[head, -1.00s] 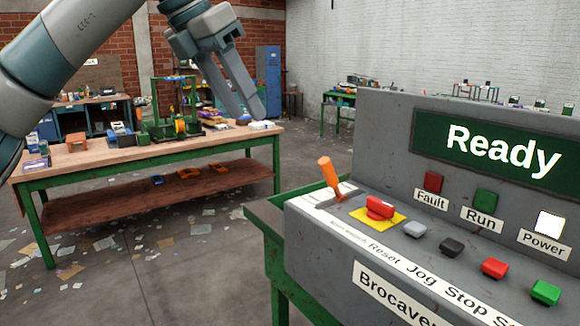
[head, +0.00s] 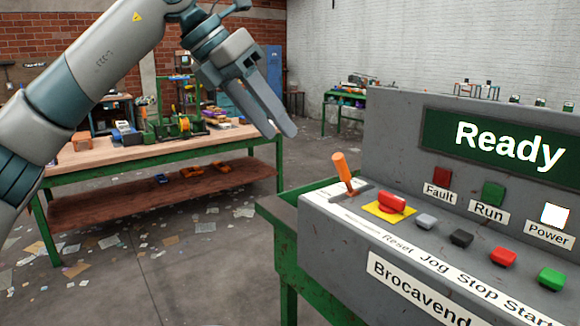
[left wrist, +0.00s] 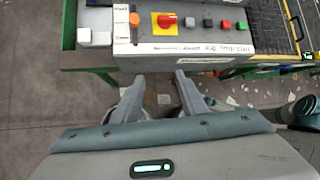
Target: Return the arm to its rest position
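My left arm comes in from the upper left in the head view. Its gripper (head: 281,134) hangs in the air, tilted down to the right, left of the control console and above floor level. In the left wrist view the two fingers (left wrist: 161,78) are apart with nothing between them, so the gripper is open and empty. They point towards the front of the console and appear clear of it. My right gripper shows in neither view.
The grey console (head: 335,240) has an orange lever (head: 343,170), a red switch on a yellow plate (head: 391,204), several buttons and a "Ready" screen (head: 500,145). A green-framed workbench (head: 110,159) stands behind on the left. Papers litter the open floor between them.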

